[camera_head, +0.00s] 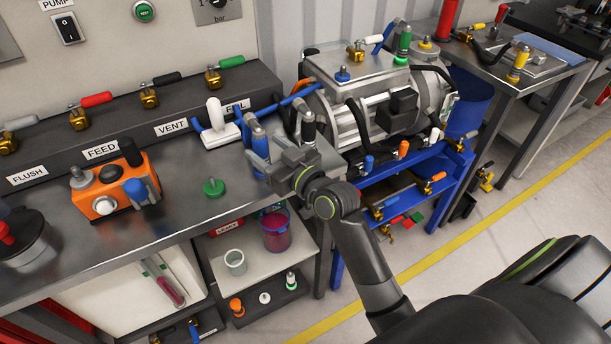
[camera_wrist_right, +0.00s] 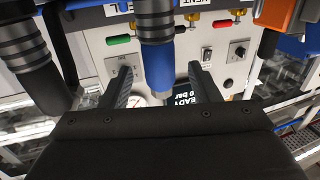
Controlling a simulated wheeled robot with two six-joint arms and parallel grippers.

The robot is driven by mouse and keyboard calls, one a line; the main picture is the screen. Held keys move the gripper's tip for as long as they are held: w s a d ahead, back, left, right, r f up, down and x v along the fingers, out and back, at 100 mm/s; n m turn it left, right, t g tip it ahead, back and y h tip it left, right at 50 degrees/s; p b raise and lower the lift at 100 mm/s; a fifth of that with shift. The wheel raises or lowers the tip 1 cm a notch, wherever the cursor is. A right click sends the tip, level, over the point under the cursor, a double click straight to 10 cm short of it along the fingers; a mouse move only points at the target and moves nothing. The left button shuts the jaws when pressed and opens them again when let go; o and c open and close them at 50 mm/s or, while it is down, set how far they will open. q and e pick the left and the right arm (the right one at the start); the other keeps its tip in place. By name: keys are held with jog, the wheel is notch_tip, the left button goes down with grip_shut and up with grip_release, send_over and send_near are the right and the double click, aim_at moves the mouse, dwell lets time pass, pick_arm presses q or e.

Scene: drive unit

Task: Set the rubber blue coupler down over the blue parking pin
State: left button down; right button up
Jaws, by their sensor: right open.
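The blue coupler (camera_head: 260,146) stands upright near the bench's right end, with a grey upper part. In the right wrist view the blue coupler (camera_wrist_right: 157,66) is between the two spread fingers of my right gripper (camera_wrist_right: 162,86), with visible space at the sides. In the head view my right gripper (camera_head: 270,168) reaches in from the right at the coupler's lower part. The coupler's lower end is partly hidden. A small blue fitting (camera_head: 342,74) stands on the drive unit's top plate; I cannot tell whether it is the blue parking pin. My left gripper is out of view.
A dark-and-grey coupler (camera_head: 308,126) stands close to the right; it also shows in the wrist view (camera_wrist_right: 28,62). A white T-handle (camera_head: 217,122), a green knob (camera_head: 214,187) and an orange box (camera_head: 117,184) are on the bench.

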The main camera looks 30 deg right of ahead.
jog(key=b+v, duration=0.2)
jog(key=v, duration=1.2)
jog(key=w+d+f+m+g+h, duration=0.1)
jog(key=d+f+g+h, duration=0.15)
jog(key=f, duration=0.65)
jog(key=w+d+f+m+g+h, duration=0.1)
jog(key=w+d+f+m, duration=0.15)
jog(key=f, duration=0.65)
jog(key=s+d+f+g+h+p, duration=0.15)
jog(key=s+f, duration=0.25)
jog(key=f, duration=0.6)
jog(key=s+d+f+g, duration=0.2)
jog(key=s+f+g, duration=0.15)
jog(key=f, duration=0.65)
jog(key=s+f+g, duration=0.2)
jog(key=s+f, duration=0.5)
jog(key=s, duration=0.3)
jog(key=s+f+g, duration=0.3)
jog(key=s+f, duration=0.4)
jog(key=s, duration=0.4)
jog(key=s+f+g+h, duration=0.1)
jog(key=s+f+g, duration=0.1)
jog(key=s+f, duration=0.5)
jog(key=s+p, duration=0.1)
jog(key=s, duration=0.2)
jog(key=shift+s, duration=0.35)
jog(key=shift+a+m+g, duration=0.15)
jog(key=shift+m+g, duration=0.1)
